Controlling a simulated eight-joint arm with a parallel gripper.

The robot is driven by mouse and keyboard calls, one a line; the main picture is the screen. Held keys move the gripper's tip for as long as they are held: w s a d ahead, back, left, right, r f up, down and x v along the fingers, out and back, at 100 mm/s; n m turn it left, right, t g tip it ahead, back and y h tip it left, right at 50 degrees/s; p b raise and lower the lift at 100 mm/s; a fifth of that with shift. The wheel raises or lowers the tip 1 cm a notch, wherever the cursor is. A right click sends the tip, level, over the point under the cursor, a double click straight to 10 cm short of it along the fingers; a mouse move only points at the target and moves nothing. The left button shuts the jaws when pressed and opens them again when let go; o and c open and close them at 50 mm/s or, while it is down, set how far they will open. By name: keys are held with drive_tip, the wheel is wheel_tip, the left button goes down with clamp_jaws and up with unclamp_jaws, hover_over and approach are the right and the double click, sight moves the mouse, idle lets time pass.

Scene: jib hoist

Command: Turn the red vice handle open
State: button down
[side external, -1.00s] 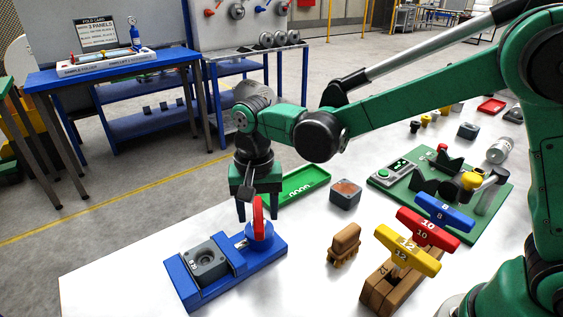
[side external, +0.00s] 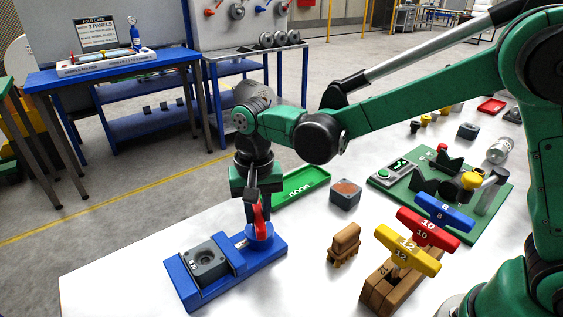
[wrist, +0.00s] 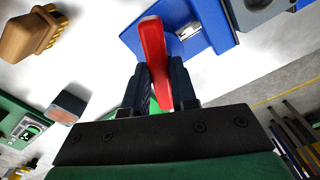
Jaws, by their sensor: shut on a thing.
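The red vice handle (side external: 259,222) stands up from the right end of the blue vice (side external: 254,262). The vice holds a grey square block (side external: 206,262) with a round recess. My gripper (side external: 256,213) is over the handle from above, with its fingers closed on it. In the wrist view the red handle (wrist: 152,52) runs between the two dark fingers, and part of the blue vice (wrist: 208,42) shows beyond it. The handle's lower part is partly hidden by the fingers.
A green tray (side external: 300,184) and a grey block with a brown top (side external: 346,193) lie behind. A wooden brush (side external: 345,242) stands to the right. T-handled tools (side external: 408,250) stand in a wooden block at the front right. The white table is clear left of the vice.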

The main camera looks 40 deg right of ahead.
drive_tip(key=n, duration=0.9)
drive_tip(key=shift+n, duration=0.3)
drive_tip(key=n, duration=0.4)
drive_tip(key=shift+w+n, duration=0.1)
drive_tip(key=shift+n, duration=2.1)
drive_tip(key=c, duration=0.7)
unclamp_jaws()
